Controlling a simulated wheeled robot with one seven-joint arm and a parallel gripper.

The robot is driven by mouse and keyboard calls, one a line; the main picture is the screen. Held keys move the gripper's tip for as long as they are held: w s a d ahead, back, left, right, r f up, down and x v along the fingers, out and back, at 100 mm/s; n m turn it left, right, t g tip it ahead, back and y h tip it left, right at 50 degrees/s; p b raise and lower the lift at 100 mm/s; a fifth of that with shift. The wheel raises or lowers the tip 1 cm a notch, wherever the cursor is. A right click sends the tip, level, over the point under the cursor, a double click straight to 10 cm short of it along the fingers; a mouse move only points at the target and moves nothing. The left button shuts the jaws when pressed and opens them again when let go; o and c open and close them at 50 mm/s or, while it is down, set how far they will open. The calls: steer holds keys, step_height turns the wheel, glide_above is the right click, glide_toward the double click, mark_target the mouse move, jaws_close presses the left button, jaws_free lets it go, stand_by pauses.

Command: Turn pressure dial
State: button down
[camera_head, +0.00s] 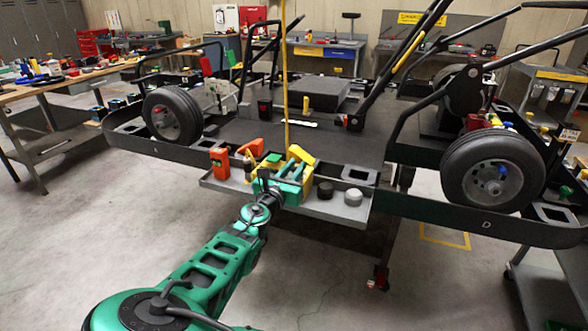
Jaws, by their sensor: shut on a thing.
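My gripper (291,168) is at the end of my green arm, over the grey tray (338,211) on the near side of the kart stand. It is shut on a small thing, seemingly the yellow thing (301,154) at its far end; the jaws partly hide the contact. No pressure dial can be clearly made out. A dark round knob-like piece (325,190) and a grey one (353,196) stand on the tray, just right of my gripper and apart from it.
Left of my gripper are an orange block (219,163) and an orange-handled tool (250,150). A thin yellow upright (285,75) rises just beyond it. Wheels (172,115) (492,171) flank the stand. A cluttered workbench (70,80) is at left. The near floor is clear.

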steer(key=n+y, duration=0.2)
steer(key=y, duration=0.1)
steer(key=n+t+y, duration=0.1)
steer(key=n+y, duration=0.1)
steer(key=y, duration=0.2)
steer(key=shift+n, duration=0.4)
steer(key=n+y, duration=0.2)
steer(key=y, duration=0.2)
steer(key=shift+n+g+y, duration=1.2)
steer(key=shift+n+y, duration=0.7)
steer(key=shift+y, duration=0.4)
steer(key=shift+w+d+n+g+y, duration=0.15)
steer(key=shift+n+g+y, duration=2.05)
steer(key=shift+y, duration=0.4)
steer(key=shift+r+g, duration=0.1)
steer(key=shift+g, duration=0.2)
steer(key=c, duration=1.6)
jaws_free()
steer(key=shift+c, duration=0.2)
